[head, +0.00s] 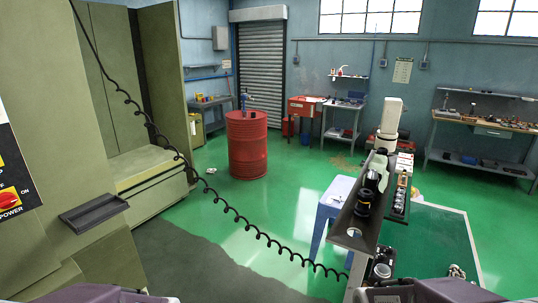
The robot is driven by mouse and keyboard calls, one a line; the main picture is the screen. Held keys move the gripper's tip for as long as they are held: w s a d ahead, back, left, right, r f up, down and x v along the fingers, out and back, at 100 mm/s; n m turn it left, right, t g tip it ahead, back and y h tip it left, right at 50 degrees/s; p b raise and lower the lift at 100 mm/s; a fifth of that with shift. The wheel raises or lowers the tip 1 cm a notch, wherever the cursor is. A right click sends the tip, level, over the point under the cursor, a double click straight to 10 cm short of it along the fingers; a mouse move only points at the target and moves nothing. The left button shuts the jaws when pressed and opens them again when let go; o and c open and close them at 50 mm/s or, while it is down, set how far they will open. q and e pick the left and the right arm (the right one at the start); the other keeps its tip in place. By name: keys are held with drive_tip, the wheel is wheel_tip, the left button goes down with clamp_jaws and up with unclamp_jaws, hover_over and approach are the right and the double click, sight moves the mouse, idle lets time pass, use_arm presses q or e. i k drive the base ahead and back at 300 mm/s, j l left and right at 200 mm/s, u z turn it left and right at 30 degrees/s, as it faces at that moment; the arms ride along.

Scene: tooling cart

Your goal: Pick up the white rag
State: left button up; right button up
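I cannot make out the white rag for certain. A small whitish item (211,170) lies on the green floor left of the red barrel, too small to identify. Another crumpled, pale and dark item (457,272) lies at the lower right, also unclear. Parts of my two arms show at the bottom edge, one at left and one at right. Neither gripper's fingers can be seen.
A large olive machine (50,120) fills the left, with a black coiled cable (235,213) hanging across the view. A red barrel (247,145) stands mid-floor. A blue-legged stool (338,188) and a narrow dark shelf (356,232) with tool holders are right. Green floor between is open.

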sight(455, 270)
drive_tip(key=k+l+z, duration=0.15)
drive_tip(key=z, duration=1.4)
